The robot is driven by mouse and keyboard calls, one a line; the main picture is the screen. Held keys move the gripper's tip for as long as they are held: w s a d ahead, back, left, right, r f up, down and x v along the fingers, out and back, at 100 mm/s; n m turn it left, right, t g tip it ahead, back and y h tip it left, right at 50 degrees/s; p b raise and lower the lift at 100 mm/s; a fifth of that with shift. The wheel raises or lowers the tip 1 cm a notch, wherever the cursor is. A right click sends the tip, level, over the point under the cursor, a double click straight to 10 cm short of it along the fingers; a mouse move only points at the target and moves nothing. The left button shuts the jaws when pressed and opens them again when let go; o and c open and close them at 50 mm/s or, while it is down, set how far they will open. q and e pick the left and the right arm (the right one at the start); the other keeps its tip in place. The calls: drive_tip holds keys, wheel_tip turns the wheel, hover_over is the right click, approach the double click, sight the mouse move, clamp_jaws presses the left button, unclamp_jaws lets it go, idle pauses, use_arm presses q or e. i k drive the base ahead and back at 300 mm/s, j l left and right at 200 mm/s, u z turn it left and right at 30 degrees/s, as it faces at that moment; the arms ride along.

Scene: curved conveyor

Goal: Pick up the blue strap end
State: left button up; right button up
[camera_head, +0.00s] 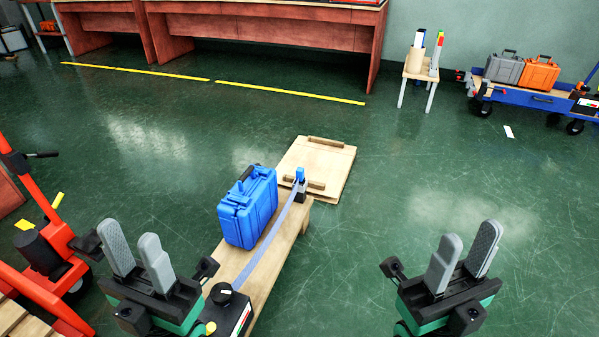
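The blue strap end (300,174) stands upright in a small dark holder at the far right corner of a wooden bench (262,277). A blue-grey strap (268,240) runs from it toward me along the bench, right of a blue case (248,207), to a black device (228,308) at the near end. My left gripper (132,237) is open and empty, left of the bench in the picture. My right gripper (468,235) is open and empty, well to the right of the bench. Neither gripper touches the strap end.
A wooden pallet or board (333,161) lies on the floor beyond the bench. An orange-red cart (62,262) stands at left. A small stool (419,75) and a blue trolley (545,98) with grey and orange cases are far right. The floor between is clear.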

sight(300, 171)
drive_tip(key=i+l+u, duration=0.2)
drive_tip(key=i+l, duration=0.4)
drive_tip(key=i+l+u, duration=0.2)
drive_tip(key=i+l, duration=0.5)
drive_tip(key=i+l+u, duration=0.2)
drive_tip(key=i+l, duration=0.5)
drive_tip(key=l, duration=0.1)
